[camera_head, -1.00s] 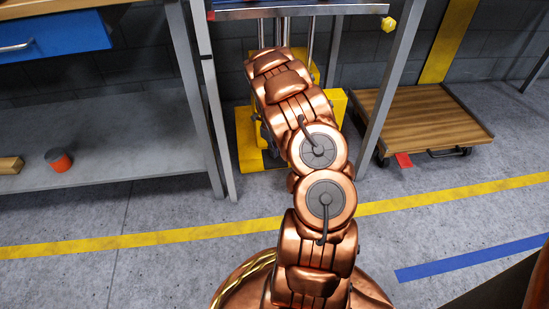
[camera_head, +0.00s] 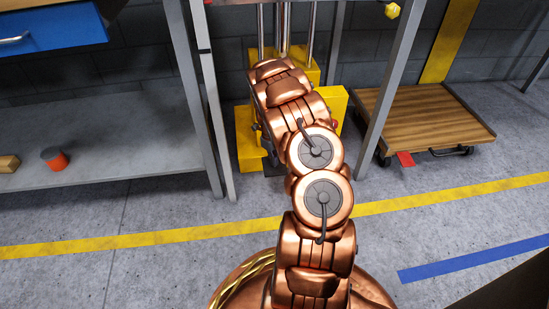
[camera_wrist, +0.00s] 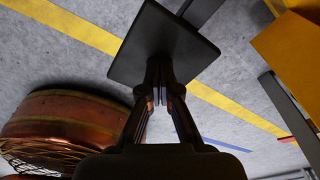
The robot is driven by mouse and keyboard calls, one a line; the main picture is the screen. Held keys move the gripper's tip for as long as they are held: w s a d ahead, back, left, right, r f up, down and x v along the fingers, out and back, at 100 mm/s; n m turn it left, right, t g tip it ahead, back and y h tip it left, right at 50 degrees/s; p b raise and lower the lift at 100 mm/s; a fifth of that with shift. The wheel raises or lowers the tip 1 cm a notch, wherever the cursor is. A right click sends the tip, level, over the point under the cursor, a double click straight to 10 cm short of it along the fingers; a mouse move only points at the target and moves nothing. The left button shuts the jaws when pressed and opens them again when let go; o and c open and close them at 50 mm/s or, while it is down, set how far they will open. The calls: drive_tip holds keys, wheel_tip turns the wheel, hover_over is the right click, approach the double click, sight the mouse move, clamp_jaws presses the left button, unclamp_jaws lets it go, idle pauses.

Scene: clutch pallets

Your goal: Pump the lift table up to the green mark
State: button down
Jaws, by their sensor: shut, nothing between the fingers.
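The lift table's yellow base (camera_head: 247,140) stands behind my arm in the head view, with chrome columns (camera_head: 311,35) rising from it. Only a sliver of its grey platform (camera_head: 235,2) shows at the top edge. A yellow knob (camera_head: 392,10) is at the platform's right end. The green mark is not in view. In the wrist view, my gripper (camera_wrist: 160,72) is shut and empty, its fingertips at a dark pedal plate (camera_wrist: 165,40). I cannot tell if they touch. The yellow base (camera_wrist: 290,50) also shows there. My arm hides the gripper in the head view.
A grey shelf (camera_head: 110,140) on the left holds a red-orange can (camera_head: 54,158) and a wooden block (camera_head: 8,163). A blue drawer (camera_head: 50,25) is above. A wooden-topped cart (camera_head: 425,120) stands at the right. The floor in front is clear.

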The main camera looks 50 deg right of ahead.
sight(268, 160)
drive_tip(key=shift+f, duration=0.25)
drive_tip(key=shift+w, duration=0.35)
drive_tip(key=shift+w+r+b, duration=0.25)
drive_tip(key=shift+w+b, duration=0.15)
drive_tip(key=shift+w, duration=0.25)
drive_tip(key=shift+w+r+b, duration=0.2)
drive_tip(key=shift+w+b, duration=0.15)
drive_tip(key=shift+w, duration=0.25)
drive_tip(key=shift+r, duration=0.1)
wheel_tip(268, 160, up, 12)
drive_tip(key=w, duration=0.1)
